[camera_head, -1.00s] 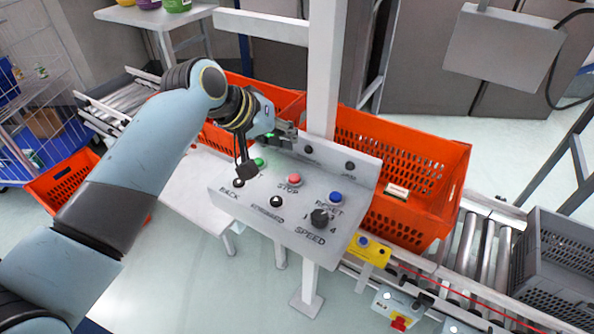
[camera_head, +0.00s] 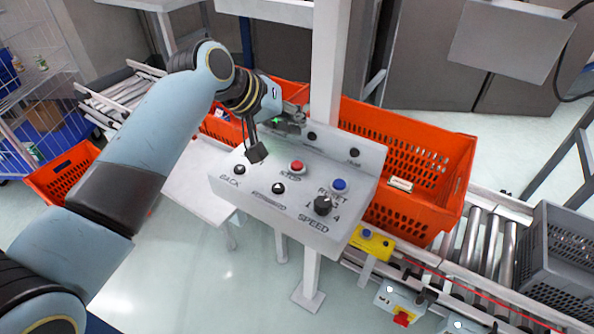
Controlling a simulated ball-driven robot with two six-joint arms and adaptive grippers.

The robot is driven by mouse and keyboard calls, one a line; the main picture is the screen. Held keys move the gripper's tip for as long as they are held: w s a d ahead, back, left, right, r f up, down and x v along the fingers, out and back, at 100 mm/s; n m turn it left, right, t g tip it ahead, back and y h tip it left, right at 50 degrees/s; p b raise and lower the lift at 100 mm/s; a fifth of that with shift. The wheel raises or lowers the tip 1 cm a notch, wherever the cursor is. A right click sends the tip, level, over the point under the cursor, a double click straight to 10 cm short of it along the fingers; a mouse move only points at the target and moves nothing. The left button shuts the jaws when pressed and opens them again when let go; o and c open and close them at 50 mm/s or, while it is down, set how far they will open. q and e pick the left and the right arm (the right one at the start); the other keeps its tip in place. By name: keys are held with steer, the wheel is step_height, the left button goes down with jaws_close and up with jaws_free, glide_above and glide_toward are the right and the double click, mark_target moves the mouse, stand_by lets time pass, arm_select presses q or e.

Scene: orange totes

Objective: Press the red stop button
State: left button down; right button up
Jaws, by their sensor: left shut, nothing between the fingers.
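The red stop button (camera_head: 297,167) sits in the upper middle of the grey slanted control panel (camera_head: 260,199), with its label partly legible below it. My left gripper (camera_head: 290,121) is shut and empty. My right gripper is not in view.
A blue reset button (camera_head: 339,185), a black speed knob (camera_head: 323,205) and black buttons share the panel. A white post (camera_head: 326,70) rises behind it. An orange tote (camera_head: 440,165) stands behind right, and a grey crate (camera_head: 560,250) is at far right.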

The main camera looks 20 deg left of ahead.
arm_select(q)
steer(key=b, duration=0.4)
glide_above(295, 163)
step_height(295, 163, down, 4)
steer(key=shift+a+f, duration=0.1)
steer(key=shift+f, duration=0.95)
steer(key=shift+f, duration=0.1)
steer(key=shift+f, duration=0.35)
stand_by(0.3)
